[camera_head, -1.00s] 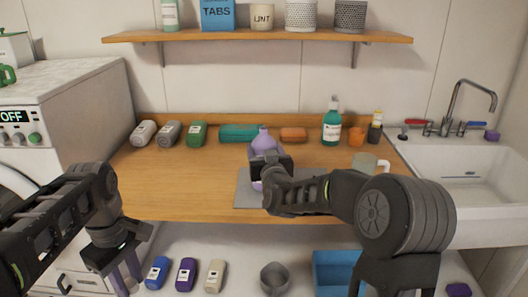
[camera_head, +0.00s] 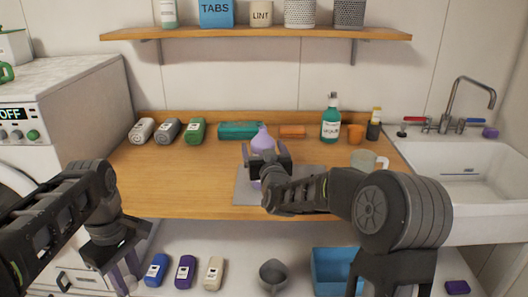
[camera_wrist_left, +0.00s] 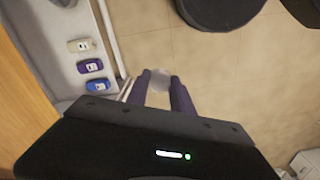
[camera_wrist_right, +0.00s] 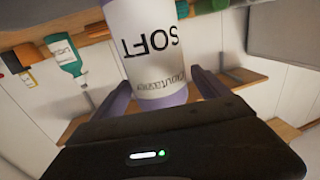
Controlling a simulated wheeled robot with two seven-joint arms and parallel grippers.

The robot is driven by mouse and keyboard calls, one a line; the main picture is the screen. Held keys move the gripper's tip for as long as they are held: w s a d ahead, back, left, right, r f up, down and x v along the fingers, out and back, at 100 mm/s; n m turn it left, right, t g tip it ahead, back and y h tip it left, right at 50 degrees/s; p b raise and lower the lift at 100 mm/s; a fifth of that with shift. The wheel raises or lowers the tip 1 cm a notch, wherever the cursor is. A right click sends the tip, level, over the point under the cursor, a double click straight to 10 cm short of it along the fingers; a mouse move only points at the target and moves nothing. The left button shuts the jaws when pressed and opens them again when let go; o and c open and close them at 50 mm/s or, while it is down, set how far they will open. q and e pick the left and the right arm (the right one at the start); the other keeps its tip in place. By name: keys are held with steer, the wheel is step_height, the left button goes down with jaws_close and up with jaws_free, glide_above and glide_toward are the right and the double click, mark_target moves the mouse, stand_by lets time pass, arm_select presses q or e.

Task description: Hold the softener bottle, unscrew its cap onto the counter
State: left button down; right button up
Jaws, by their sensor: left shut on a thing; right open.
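The softener bottle (camera_head: 262,139) is lavender and stands upright on a grey mat (camera_head: 244,190) on the wooden counter. In the right wrist view the bottle (camera_wrist_right: 152,50) shows a white label reading SOFT, upside down. My right gripper (camera_head: 266,158) is open, with one finger on each side of the bottle. My left gripper (camera_head: 128,272) is low at the left, in front of the counter edge and away from the bottle. It is shut on a small pale round thing that looks like the cap (camera_wrist_left: 160,78).
Several bottles line the counter's back left, near a teal box (camera_head: 240,131). Below are small bottles, a grey cup (camera_head: 273,275) and a blue bin (camera_head: 333,270).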

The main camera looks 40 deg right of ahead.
arm_select(q)
steer(key=shift+r, duration=0.25)
arm_select(e)
steer(key=shift+r, duration=0.2)
arm_select(q)
step_height(320, 180, down, 2)
steer(key=shift+b, duration=0.8)
arm_select(e)
steer(key=v, duration=1.2)
steer(key=shift+f, duration=0.15)
